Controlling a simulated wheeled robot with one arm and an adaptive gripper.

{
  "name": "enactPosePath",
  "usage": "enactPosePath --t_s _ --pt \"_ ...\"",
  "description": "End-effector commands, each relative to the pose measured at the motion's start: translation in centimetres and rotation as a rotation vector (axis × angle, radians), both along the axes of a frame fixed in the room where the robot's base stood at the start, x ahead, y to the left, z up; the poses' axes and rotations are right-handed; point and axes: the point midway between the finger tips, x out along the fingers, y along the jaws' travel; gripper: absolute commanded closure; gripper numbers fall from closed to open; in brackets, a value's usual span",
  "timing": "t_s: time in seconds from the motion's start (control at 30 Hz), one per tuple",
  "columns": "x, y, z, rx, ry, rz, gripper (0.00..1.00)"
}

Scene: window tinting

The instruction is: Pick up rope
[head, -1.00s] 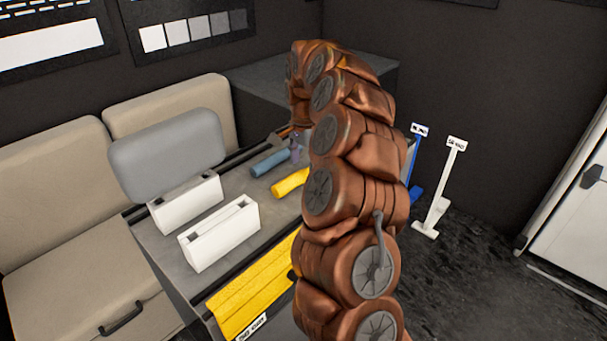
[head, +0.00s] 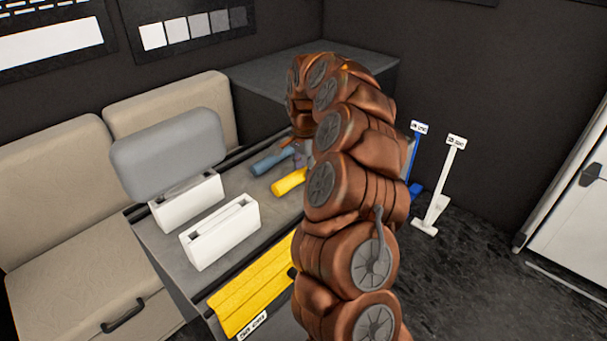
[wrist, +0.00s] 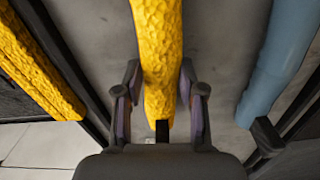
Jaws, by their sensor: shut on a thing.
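A thick yellow roll (head: 290,181), which I take to be the rope, lies on the grey table behind my arm. It also shows in the wrist view (wrist: 158,45), running from the top edge down between the fingers. My gripper (wrist: 159,85) is shut on the yellow roll, one finger on each side. The roll appears to be at table level; I cannot tell whether it is lifted. In the head view my arm hides most of the gripper and part of the roll.
A blue roll (head: 271,162) lies beside the yellow one. Two white holders (head: 220,232) (head: 186,202), one below a grey pad (head: 168,152), stand to the left. A yellow textured strip (head: 252,298) lines the front. Blue and white stands (head: 438,190) are right.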

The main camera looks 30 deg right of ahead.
Motion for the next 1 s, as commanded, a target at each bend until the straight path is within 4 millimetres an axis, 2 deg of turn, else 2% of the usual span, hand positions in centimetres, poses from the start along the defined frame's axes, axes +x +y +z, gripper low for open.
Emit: enactPosePath --t_s 0.03,0.13,0.47,1.0 --pt "0.0 0.0 0.0 0.000 0.000 0.000 0.89" --pt "0.0 0.0 0.0 0.000 0.000 0.000 0.99" --pt "0.0 0.0 0.5 -0.001 0.000 0.000 0.99" --pt "0.1 -0.1 8.4 -0.002 -0.003 -0.002 0.99"
